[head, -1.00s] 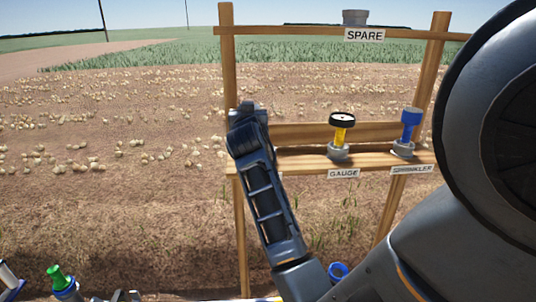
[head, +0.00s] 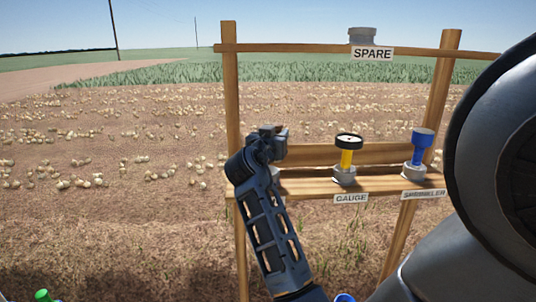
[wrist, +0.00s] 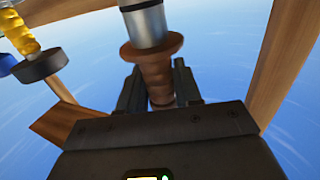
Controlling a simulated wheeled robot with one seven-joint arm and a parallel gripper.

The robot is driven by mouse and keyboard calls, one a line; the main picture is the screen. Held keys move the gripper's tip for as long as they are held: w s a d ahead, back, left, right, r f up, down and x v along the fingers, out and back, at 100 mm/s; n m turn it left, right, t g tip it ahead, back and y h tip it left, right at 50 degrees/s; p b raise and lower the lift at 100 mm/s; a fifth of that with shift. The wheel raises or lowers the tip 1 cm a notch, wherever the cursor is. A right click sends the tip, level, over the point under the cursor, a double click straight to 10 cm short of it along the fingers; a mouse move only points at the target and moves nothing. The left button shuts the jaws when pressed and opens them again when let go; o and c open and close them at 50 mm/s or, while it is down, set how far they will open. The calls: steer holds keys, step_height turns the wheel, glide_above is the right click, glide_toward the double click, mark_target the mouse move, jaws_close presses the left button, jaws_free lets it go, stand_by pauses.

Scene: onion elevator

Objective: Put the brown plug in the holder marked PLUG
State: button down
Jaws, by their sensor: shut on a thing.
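The brown plug (wrist: 158,75) is between the jaws of my gripper (wrist: 158,88) in the wrist view. It has a wide brown flange and a silver cylinder (wrist: 145,22) beyond it. My gripper also shows in the head view (head: 277,143), in front of the rack near its left post, at about the height of the shelf's back board. The plug is too small and covered to make out clearly there. No holder or label marked PLUG can be read; my arm covers the left part of the shelf.
The wooden shelf (head: 380,187) carries a yellow gauge with a black top (head: 347,150) and a blue sprinkler (head: 421,145), each in a grey holder. A grey holder marked SPARE (head: 362,35) is on the top bar. A green-topped thing (head: 43,295) shows at bottom left.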

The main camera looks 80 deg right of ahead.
steer(key=f, duration=0.1)
steer(key=w+f, duration=0.1)
steer(key=f, duration=0.1)
steer(key=w+a+f+p, duration=0.1)
steer(key=f, duration=0.1)
steer(key=shift+w+f, duration=0.1)
steer(key=shift+f, duration=0.05)
steer(key=shift+f+b, duration=0.4)
steer(key=shift+b, duration=0.05)
steer(key=c, duration=0.8)
jaws_free()
steer(key=shift+r+p, duration=0.5)
steer(key=shift+p, duration=0.15)
steer(key=a+b, duration=0.1)
steer(key=a, duration=0.3)
steer(key=w+a+b, duration=0.1)
steer(key=a, duration=0.3)
steer(key=a+b, duration=0.1)
steer(key=a, duration=0.3)
steer(key=shift+w+f+b, duration=0.15)
steer(key=shift+w+b, duration=0.05)
steer(key=shift+b, duration=0.1)
